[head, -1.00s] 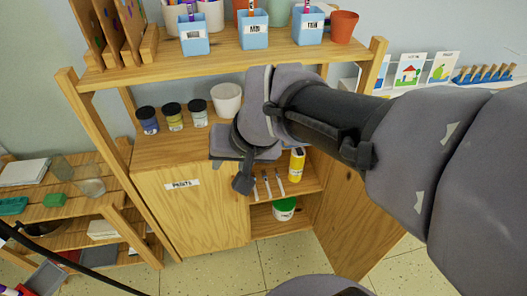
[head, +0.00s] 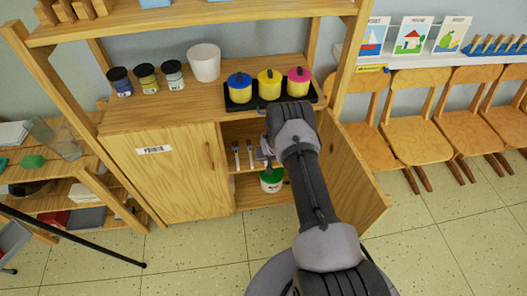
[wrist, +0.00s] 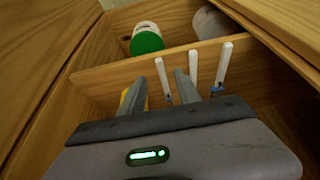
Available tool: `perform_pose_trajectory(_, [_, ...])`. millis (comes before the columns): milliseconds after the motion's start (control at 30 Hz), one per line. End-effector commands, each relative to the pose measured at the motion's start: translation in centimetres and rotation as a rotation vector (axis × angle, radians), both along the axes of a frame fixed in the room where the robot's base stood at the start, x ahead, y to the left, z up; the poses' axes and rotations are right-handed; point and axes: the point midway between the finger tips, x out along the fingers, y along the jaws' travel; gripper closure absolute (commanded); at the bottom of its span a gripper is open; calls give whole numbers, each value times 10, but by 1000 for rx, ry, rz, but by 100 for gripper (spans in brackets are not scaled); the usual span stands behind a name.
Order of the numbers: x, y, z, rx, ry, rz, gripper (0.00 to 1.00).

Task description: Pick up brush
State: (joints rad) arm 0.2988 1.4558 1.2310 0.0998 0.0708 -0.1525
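In the head view, light brushes (head: 249,153) show left of my gripper (head: 268,168), which is partly hidden by my arm.
The cabinet's left door (head: 175,180) is shut and its right door (head: 350,175) stands open. A green-lidded jar (head: 271,180) is on the lower shelf. A tray (head: 235,107) of paint pots stands above. A yellow thing (wrist: 123,97) is partly hidden beside the left finger.

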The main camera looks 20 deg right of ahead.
Motion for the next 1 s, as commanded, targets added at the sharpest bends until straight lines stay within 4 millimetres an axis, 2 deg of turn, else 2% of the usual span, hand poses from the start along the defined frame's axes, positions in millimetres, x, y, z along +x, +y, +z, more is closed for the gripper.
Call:
perform_pose_trajectory(233, [13, -2, -50, 0, 0, 0, 61])
perform_pose_trajectory(333, [18, -4, -57, 0, 0, 0, 61])
perform_pose_trajectory(533, [18, -4, -55, 0, 1, 0, 61])
perform_pose_trajectory(567, [18, -4, -55, 0, 1, 0, 63])
perform_pose_trajectory(700, [18, -4, -54, 0, 1, 0, 90])
perform_pose_trajectory(767, [18, -4, -54, 0, 1, 0, 100])
perform_pose_trajectory(1000, [18, -4, -54, 0, 1, 0, 100])
